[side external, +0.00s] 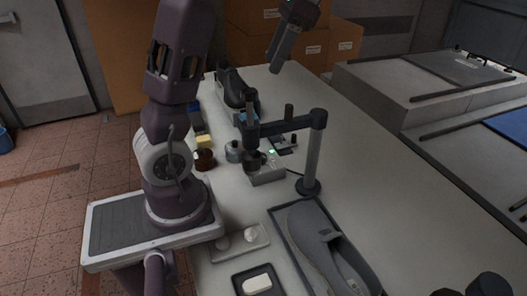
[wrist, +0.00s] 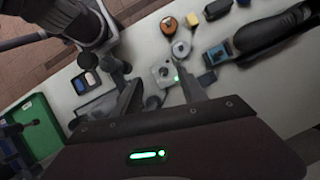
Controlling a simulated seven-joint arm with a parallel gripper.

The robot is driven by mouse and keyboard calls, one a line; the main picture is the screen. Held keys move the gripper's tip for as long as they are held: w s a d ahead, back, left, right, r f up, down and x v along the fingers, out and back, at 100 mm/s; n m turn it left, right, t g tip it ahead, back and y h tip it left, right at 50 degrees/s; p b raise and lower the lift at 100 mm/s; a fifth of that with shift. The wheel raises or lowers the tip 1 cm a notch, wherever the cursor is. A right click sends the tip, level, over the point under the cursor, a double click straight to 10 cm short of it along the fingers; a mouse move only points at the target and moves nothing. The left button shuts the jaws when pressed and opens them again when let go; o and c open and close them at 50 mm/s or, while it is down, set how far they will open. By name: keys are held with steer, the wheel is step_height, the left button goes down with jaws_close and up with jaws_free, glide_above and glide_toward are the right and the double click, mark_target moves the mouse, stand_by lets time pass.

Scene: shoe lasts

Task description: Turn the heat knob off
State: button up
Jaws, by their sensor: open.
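A small pale grey box with a lit green light (side external: 266,174) stands on the white table under a dark post-and-arm stand; it also shows in the wrist view (wrist: 165,76). A dark round part (side external: 256,161) sits at the box and may be the heat knob, but its setting is too small to read. Nothing is held.
The dark stand (side external: 312,158) rises beside the box, its arm reaching over it. A dark shoe (side external: 235,88), yellow block (side external: 204,141) and brown round tin (side external: 205,159) are nearby.

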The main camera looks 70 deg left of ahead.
glide_toward(263, 155)
steer(key=s+f, duration=0.1)
steer(key=x, duration=0.7)
steer(key=shift+f, duration=0.25)
jaws_close()
